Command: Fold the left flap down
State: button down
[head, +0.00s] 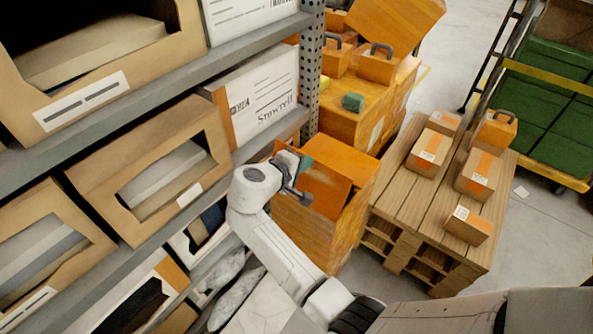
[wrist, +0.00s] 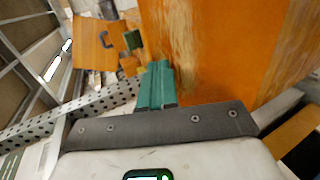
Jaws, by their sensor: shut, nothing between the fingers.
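An orange box (head: 318,235) stands beside the rack, in the middle of the head view. Its top is at least partly open, with an orange flap panel (head: 345,160) at the back. My gripper (head: 305,165) is at the box's upper left edge and covers much of the left flap, so that flap's exact angle cannot be told. In the wrist view my green fingertips (wrist: 155,82) are together and empty. A large orange panel (wrist: 215,50) of the box fills the right of that view, close beside the fingers; contact cannot be told.
A perforated rack post (head: 311,60) and shelves of cartons (head: 150,170) stand close on the left. A wooden pallet (head: 400,200) with several small boxes is on the right. Behind are orange crates (head: 345,125) with a green block (head: 353,102).

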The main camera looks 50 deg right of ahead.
jog(key=d+f+y+p, duration=0.1)
jog(key=d+f+y, duration=0.1)
jog(key=d+y, duration=0.1)
jog(key=d+f+y+p, duration=0.1)
jog(key=d+f+y, duration=0.2)
jog(key=d+y, duration=0.1)
jog(key=d+f+y+p, duration=0.2)
jog(key=d+f+y, duration=0.1)
jog(key=shift+w+d+y, duration=0.15)
jog(key=shift+w+y, duration=0.05)
jog(key=shift+y, duration=0.2)
jog(key=shift+d+f+y+b, duration=0.3)
jog(key=shift+f+y+b, duration=0.35)
jog(key=shift+y+b, duration=0.2)
jog(key=shift+d+f+y+b, duration=0.15)
jog(key=shift+f+y+b, duration=0.45)
jog(key=shift+y+b, duration=0.5)
jog(key=shift+s+f+y, duration=0.1)
jog(key=shift+f+y, duration=0.05)
jog(key=shift+y, duration=0.1)
jog(key=shift+r+g+p, duration=0.3)
jog(key=shift+r+p, duration=0.25)
jog(key=shift+p, duration=0.1)
notch_tip(320, 180, up, 13)
jog(key=p, duration=0.3)
jog(key=shift+r, duration=0.2)
